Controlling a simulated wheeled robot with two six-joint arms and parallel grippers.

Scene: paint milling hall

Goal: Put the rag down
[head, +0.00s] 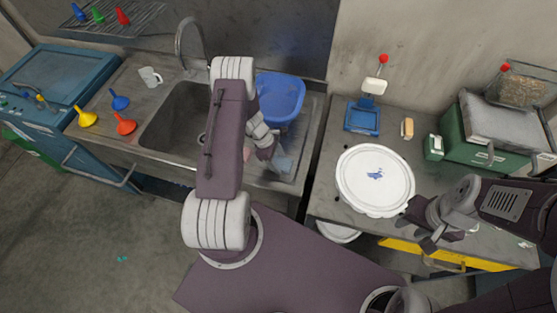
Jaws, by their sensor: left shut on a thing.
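My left gripper (270,152) is over the right part of the sink counter, just below the blue basin in the picture. It is shut on a grey-blue rag (284,164), which shows just below and right of its fingers. The fingers and arm hide part of the rag, and I cannot tell whether it touches the counter. My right gripper (430,242) is at the front edge of the right bench, beside the white round lid; its opening is unclear.
The blue basin (280,98) stands at the back of the sink counter (310,135). The white lid (374,180) with a blue smear lies on the right bench. Yellow, blue and red funnels (125,124) and a white mug (150,77) stand left of the sink basin (175,120).

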